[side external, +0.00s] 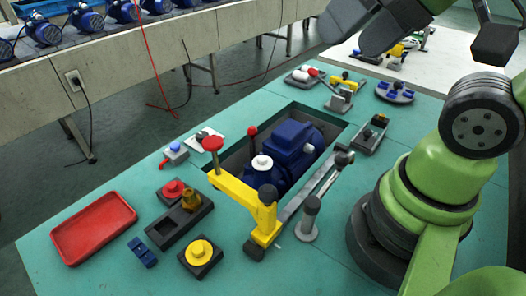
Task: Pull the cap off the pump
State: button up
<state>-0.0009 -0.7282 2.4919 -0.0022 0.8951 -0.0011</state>
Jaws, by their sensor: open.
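The blue pump (291,147) sits in a dark recess in the teal bench. A white stepped cap (262,163) is on top of its near end, facing up. A yellow bracket arm (236,192) with a red knob (213,144) stands close in front of the cap. My gripper (364,30) is at the top edge, up and to the right of the pump, well apart from it. Its dark grey fingers are partly cut off by the frame. It is open, and I see nothing between the fingers.
A red tray (93,228) lies at the left. Dark blocks with a red cap (174,189), a brass fitting (191,200) and a yellow cap (200,250) stand nearby. A grey-black lever (318,187) and a grey post (308,218) stand right of the pump.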

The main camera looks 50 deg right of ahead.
jog(key=w+f+n+g+h, duration=0.1)
jog(key=w+f+n+g, duration=0.1)
jog(key=w+f+g, duration=0.5)
jog(key=n+h, duration=0.1)
jog(key=n, duration=0.1)
send_over(263, 158)
notch_tip(263, 158, down, 12)
jog(key=shift+f, duration=0.2)
jog(key=shift+w+f, duration=0.1)
jog(key=shift+f, duration=2.85)
jog(key=shift+f, duration=0.15)
jog(key=shift+f, duration=0.8)
grip_shut()
